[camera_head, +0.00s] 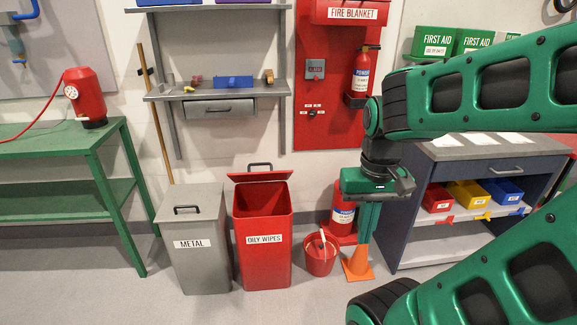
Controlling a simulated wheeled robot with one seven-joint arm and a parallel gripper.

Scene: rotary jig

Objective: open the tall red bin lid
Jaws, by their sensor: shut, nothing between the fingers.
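The tall red bin (264,255), labelled "OILY WIPES", stands on the floor left of centre. Its red lid (260,176) with a dark handle is raised at the back, and the dark red inside shows below it. The lid looks tilted up rather than flat on the rim. My gripper (367,240) points down to the right of the bin, clear of it and its lid. Its fingers are shut with nothing between them, and they overlap the orange cone in this view.
A grey "METAL" bin (196,250) stands close on the bin's left. A red bucket (320,257), an orange cone (357,265) and a floor extinguisher (342,215) are to the right. A wall shelf (220,91) hangs above. A green bench (70,140) is far left. Floor in front is clear.

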